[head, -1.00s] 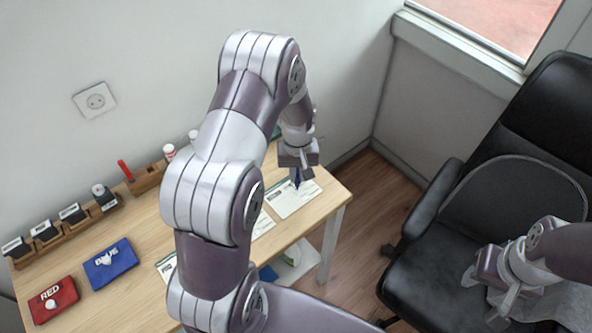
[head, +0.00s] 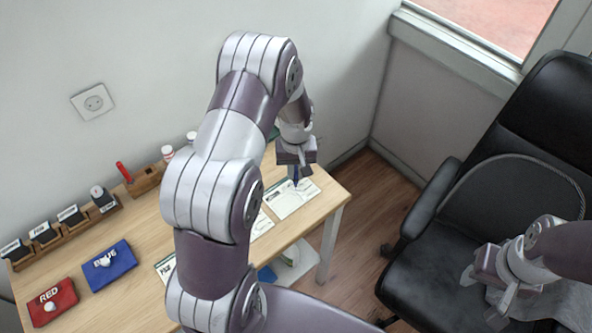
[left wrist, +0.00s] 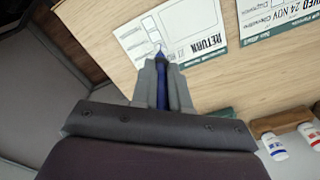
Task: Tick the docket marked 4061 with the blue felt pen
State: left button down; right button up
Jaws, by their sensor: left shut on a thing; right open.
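My left gripper (head: 297,163) is shut on a blue pen (head: 296,176), held point down over the rightmost docket (head: 292,205) on the table. In the left wrist view the blue pen (left wrist: 162,92) sits between the fingers (left wrist: 161,84). Its tip is at the edge of a white docket (left wrist: 185,28) headed RETURN; I cannot tell whether it touches the paper. Another docket (left wrist: 275,15) with a 24 NOV stamp lies beside it. I cannot read 4061 on any docket. My right gripper (head: 491,292) is open and empty, over the black chair.
The chair (head: 520,170) stands right of the wooden table (head: 150,225). A red pouch (head: 53,302) and a blue pouch (head: 110,265) lie at the left. A wooden rack (head: 70,233) with stamps runs along the wall. My left arm hides the table's middle.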

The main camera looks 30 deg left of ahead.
pick_arm(q)
jog(key=shift+w+a, duration=0.15)
jog(key=shift+r, duration=0.1)
dwell(0.3)
jog(key=shift+r+p, duration=2.75)
jog(key=shift+r, duration=0.15)
